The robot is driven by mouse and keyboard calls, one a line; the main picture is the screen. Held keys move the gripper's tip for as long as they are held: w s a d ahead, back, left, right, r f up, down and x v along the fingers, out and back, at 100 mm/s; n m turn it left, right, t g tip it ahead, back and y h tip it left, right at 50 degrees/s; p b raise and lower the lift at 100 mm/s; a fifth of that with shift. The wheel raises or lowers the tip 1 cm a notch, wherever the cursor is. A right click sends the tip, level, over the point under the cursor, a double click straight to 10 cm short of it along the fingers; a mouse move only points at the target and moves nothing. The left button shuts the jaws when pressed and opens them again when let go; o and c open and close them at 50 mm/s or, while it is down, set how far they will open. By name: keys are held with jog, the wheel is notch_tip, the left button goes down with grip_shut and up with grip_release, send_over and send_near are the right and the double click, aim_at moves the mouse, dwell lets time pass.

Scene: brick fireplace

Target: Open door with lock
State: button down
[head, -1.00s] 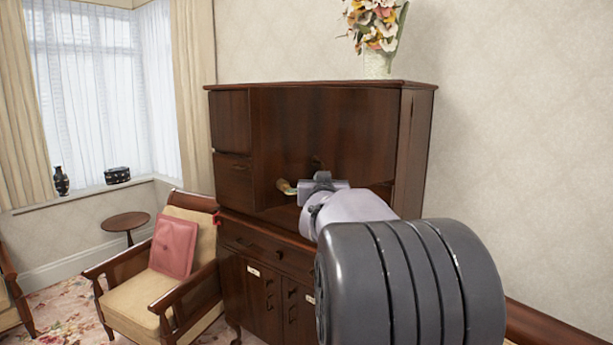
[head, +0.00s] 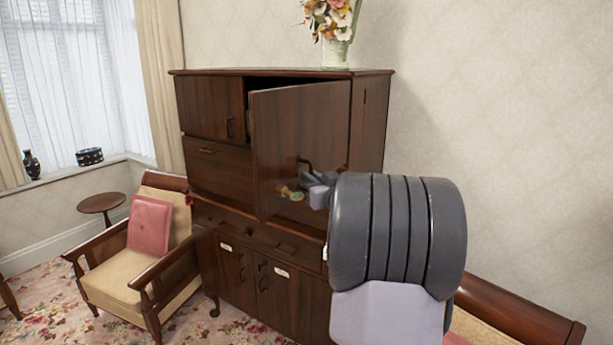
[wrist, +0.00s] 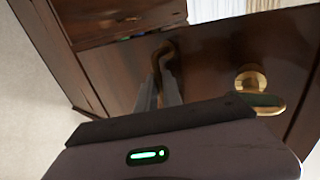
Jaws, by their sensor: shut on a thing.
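The dark wooden cabinet door (head: 285,135) stands ajar, its left edge out from the cabinet (head: 210,175) and a dark gap above it. Its right side is at the hinge side. A dark curved handle (wrist: 164,55) and a round brass lock knob (wrist: 250,79) are on the door face. The knob also shows in the head view (head: 297,196). My gripper (wrist: 160,90) is shut on the handle, with the fingers on either side of its lower part. In the head view my arm partly hides the gripper and the door's lower right.
A flower vase (head: 336,50) stands on the cabinet top. An armchair (head: 135,250) with a pink cushion is left of the cabinet, near a small round table (head: 102,203). Another wooden-framed seat (head: 515,320) is at lower right. Patterned carpet (head: 55,290) shows at lower left.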

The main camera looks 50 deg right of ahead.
jog(key=shift+d+r, duration=0.1)
jog(key=shift+r, duration=0.2)
jog(key=c, duration=1.9)
grip_release()
jog(key=shift+c, duration=0.2)
jog(key=shift+o, duration=0.8)
jog(key=shift+s+d+f, duration=0.1)
jog(key=shift+d+f, duration=0.05)
jog(key=v, duration=1.7)
jog(key=shift+s+a+p, duration=0.15)
jog(key=shift+a+p, duration=0.05)
jog(key=shift+p, duration=0.25)
